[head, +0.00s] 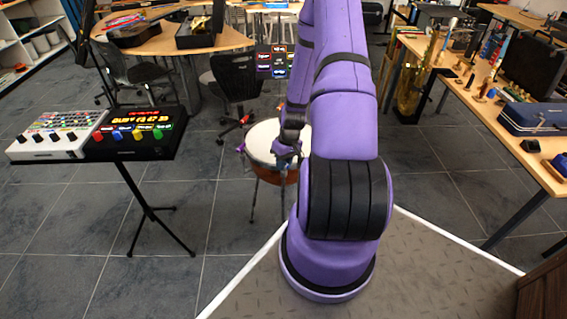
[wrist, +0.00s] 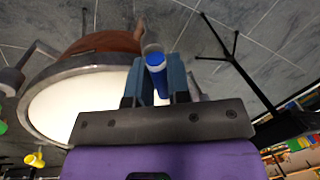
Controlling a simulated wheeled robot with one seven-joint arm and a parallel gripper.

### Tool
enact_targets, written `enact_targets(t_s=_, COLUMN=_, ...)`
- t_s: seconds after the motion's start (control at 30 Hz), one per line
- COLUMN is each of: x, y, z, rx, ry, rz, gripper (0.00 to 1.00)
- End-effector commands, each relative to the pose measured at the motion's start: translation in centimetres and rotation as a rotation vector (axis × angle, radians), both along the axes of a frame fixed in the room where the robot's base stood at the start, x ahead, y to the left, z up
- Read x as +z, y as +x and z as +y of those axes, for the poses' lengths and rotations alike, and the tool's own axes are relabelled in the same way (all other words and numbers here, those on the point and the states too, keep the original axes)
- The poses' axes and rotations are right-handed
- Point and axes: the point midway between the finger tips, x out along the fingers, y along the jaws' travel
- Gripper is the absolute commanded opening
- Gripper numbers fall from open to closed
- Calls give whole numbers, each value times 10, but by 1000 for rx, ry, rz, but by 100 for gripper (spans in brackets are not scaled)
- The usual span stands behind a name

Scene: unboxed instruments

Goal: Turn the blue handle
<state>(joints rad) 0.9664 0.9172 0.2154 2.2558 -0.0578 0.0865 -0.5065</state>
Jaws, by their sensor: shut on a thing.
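The blue handle (wrist: 157,72) shows in the wrist view between the two fingers of my gripper (wrist: 157,80). The fingers are shut on it, one on each side. It sits at the rim of a drum (wrist: 70,105) with a white head and brown-red shell. In the head view my gripper (head: 286,152) is at the right part of the drum (head: 262,140), low in front of my purple arm. The blue handle cannot be made out in the head view, where my gripper and arm cover that side.
Other coloured handles stand around the drum, including a yellow one (wrist: 35,160) and a purple one (head: 240,148). A mixer stand (head: 133,145) is at the left, a black chair (head: 237,88) behind. A workbench (head: 490,100) runs along the right. Floor left of the drum is clear.

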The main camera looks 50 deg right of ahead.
Motion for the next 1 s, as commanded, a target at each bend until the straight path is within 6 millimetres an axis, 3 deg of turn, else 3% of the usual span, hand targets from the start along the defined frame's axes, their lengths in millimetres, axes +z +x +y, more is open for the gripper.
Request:
enact_targets(t_s=0.5, x=0, y=0, z=-1, rx=-355, ry=-2, rz=-2, gripper=0)
enact_targets(t_s=1.0, x=0, y=0, z=-1, rx=-431, ry=-2, rz=-2, gripper=0)
